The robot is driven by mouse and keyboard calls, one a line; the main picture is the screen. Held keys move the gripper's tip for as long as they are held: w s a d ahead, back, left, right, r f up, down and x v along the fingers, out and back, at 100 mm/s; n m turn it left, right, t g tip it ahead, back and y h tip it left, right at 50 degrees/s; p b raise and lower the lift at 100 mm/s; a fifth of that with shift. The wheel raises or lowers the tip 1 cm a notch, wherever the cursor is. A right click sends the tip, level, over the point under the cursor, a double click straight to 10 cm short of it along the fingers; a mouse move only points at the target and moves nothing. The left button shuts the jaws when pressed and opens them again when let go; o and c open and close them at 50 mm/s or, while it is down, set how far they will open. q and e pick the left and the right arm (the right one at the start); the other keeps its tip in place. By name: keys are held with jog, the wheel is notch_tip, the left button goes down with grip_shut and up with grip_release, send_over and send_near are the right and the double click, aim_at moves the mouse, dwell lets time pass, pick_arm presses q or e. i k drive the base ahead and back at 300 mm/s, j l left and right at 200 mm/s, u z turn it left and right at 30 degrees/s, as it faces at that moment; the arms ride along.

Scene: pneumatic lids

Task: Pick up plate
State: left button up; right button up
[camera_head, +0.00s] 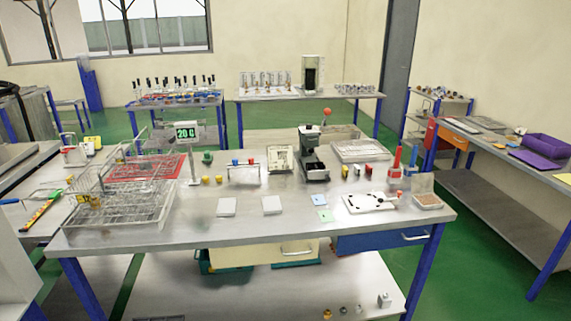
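A white plate-like piece with dark spots or holes (372,202) lies flat on the right part of the metal table. Two small pale flat squares, one at the left (227,207) and one at the right (272,205), lie near the table's front middle. I cannot tell which of these is the plate. Neither of my grippers is in view.
The metal table (250,231) stands ahead. Wire baskets (120,205) fill its left side. The front edge strip is mostly clear. A side table (520,172) stands right.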

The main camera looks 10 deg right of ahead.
aim_at(271, 205)
jog(key=l+u, duration=0.1)
jog(key=u, duration=0.35)
jog(key=l+u, duration=0.35)
jog(key=l, duration=0.3)
jog(key=l+u, duration=0.3)
jog(key=l, duration=0.4)
jog(key=k+l+u, duration=0.1)
jog(key=l+u, duration=0.25)
jog(key=l, duration=0.3)
